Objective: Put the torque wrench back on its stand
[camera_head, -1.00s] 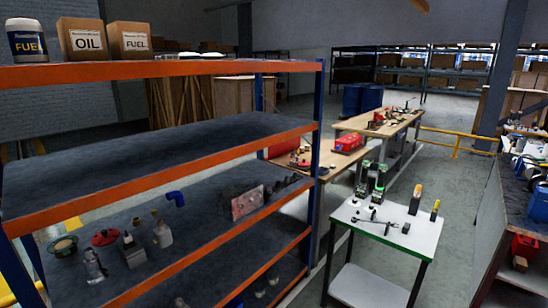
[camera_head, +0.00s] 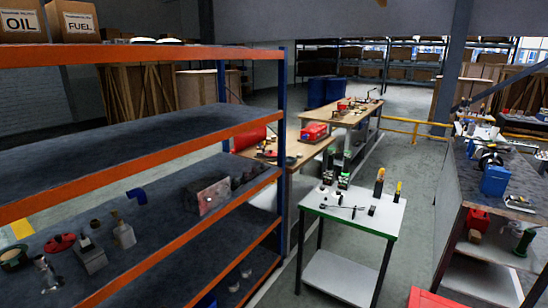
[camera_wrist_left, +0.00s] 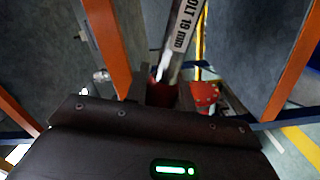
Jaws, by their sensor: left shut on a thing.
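In the left wrist view my left gripper (camera_wrist_left: 195,98) is shut on a long silver tool (camera_wrist_left: 182,38), which I take to be the torque wrench. Its shaft carries a white label reading "OLT 19 mm" and runs up out of the picture. Red parts (camera_wrist_left: 205,95) show by the fingers; I cannot tell whether they belong to the tool. Neither gripper shows in the head view. I cannot pick out the wrench's stand with certainty. The small white-topped table (camera_head: 330,217) holds green-and-black devices (camera_head: 344,180), an orange-topped item (camera_head: 379,182) and small dark tools.
A blue-and-orange shelf rack (camera_head: 150,145) fills the left of the head view. A workbench (camera_head: 450,190) stands at the right, with a red object (camera_head: 432,298) at the lower edge. Open grey floor (camera_head: 415,215) lies between the white-topped table and this bench.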

